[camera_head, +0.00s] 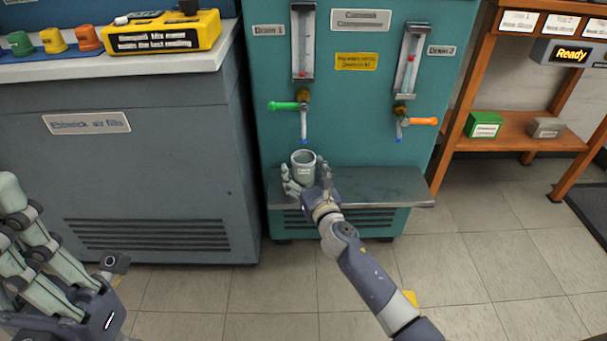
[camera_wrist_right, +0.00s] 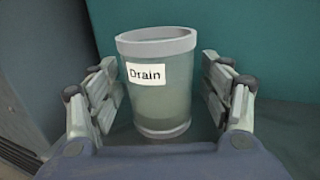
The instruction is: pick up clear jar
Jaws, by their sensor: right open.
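The clear jar (camera_head: 303,168) stands upright on the metal shelf (camera_head: 385,187) of the teal compressor cabinet, below the left drain. In the right wrist view the jar (camera_wrist_right: 160,95) has a pale rim and a white label reading "Drain". My right gripper (camera_head: 308,185) is open, with its fingers on both sides of the jar. In the right wrist view gaps show between the fingers and the glass. My left gripper (camera_head: 35,255) is at the lower left, away from the jar; its fingertips are partly cut off by the frame edge.
A green-handled valve (camera_head: 285,106) and an orange-handled valve (camera_head: 420,121) hang above the shelf. A grey cabinet (camera_head: 150,170) stands close on the left, with a yellow device (camera_head: 165,32) on top. A wooden rack (camera_head: 515,130) stands at right. The right part of the shelf is clear.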

